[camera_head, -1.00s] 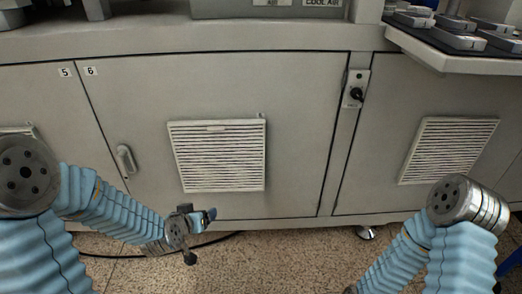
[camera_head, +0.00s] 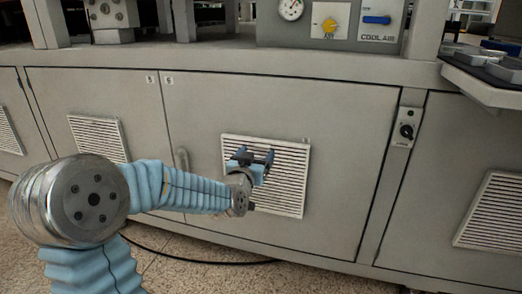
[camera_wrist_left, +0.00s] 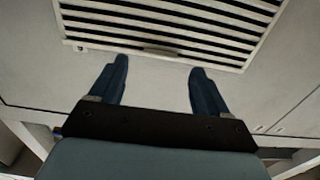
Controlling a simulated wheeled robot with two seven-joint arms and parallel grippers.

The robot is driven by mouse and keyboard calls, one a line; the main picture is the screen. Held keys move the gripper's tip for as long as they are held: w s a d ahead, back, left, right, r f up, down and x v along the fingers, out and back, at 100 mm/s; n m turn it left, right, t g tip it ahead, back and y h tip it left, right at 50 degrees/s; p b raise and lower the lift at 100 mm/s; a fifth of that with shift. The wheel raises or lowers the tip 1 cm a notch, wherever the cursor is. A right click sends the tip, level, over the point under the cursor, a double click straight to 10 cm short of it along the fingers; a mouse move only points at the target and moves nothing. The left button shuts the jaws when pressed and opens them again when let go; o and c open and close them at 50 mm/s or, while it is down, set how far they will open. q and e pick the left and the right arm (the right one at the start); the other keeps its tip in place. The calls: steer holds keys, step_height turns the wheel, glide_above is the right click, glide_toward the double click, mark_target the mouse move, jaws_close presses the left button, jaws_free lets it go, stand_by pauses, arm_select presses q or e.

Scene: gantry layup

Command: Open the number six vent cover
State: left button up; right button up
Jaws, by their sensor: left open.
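The number six vent cover (camera_head: 287,188) is a white slatted square grille on the grey cabinet door to the right of the "6" label. It lies flat against the door. My left gripper (camera_head: 255,157) is open and empty in front of the cover's upper part, hiding some slats. In the left wrist view the cover (camera_wrist_left: 190,22) fills the top. A small raised lip (camera_wrist_left: 160,51) sits midway along its near edge. The open fingers (camera_wrist_left: 160,65) point toward that edge, one to each side of the lip. Contact cannot be told. My right gripper is out of view.
A door handle (camera_head: 182,163) is left of the cover, partly behind my arm. A black switch (camera_head: 407,131) is on the right post. Other vents (camera_head: 97,138) (camera_head: 490,215) are on neighbouring doors. A shelf (camera_head: 487,86) juts out at upper right. A black cable lies on the floor.

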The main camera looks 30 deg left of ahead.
mark_target(262, 146)
arm_select(q)
steer(key=shift+x, duration=1.95)
jaws_close()
